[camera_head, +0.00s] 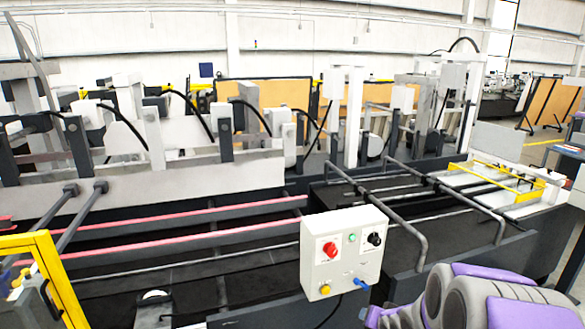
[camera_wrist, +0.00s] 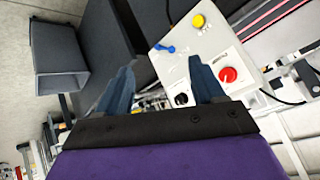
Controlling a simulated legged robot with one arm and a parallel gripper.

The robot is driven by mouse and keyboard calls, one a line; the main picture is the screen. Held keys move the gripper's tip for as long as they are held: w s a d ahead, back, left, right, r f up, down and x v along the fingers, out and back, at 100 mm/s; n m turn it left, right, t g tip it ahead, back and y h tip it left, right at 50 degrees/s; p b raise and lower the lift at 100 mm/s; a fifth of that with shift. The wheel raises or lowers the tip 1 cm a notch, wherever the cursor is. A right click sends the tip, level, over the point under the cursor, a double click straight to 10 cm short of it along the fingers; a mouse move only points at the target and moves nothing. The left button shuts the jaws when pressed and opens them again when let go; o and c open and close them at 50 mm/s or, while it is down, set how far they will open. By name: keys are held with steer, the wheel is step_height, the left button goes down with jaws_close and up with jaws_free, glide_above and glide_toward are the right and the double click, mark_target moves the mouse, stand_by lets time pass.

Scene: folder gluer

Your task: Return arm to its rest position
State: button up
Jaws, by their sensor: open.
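My gripper (camera_wrist: 165,88) shows in the wrist view as two blue-grey fingers spread apart on a dark mount with a purple body. It is open, and nothing is between the fingers. The white control box (camera_wrist: 198,65) lies beyond the fingertips in that view, apart from them as far as I can see. In the head view, my purple and grey arm (camera_head: 480,300) is at the bottom right, to the right of the control box (camera_head: 340,255). The fingers are not visible in the head view.
The box carries a red knob (camera_head: 330,249), a black knob (camera_head: 374,239), a yellow button (camera_head: 325,289) and a blue switch (camera_head: 361,283). The folder gluer (camera_head: 220,180) fills the middle, with metal rails (camera_head: 420,245) behind the box. A yellow guard frame (camera_head: 60,280) stands at left.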

steer(key=s+a+r+n+g+b, duration=0.1)
steer(key=s+a+g+b, duration=0.1)
steer(key=s, duration=1.1)
steer(key=s+a+r+n+g+b, duration=0.1)
steer(key=s+g, duration=0.4)
steer(key=s, duration=0.8)
steer(key=s+a+r+n+g+b, duration=0.1)
steer(key=s+a, duration=0.4)
steer(key=s, duration=0.8)
steer(key=n+g+b, duration=0.1)
steer(key=n+g, duration=0.1)
steer(key=shift+r+g+b, duration=0.3)
steer(key=shift+r+b, duration=0.05)
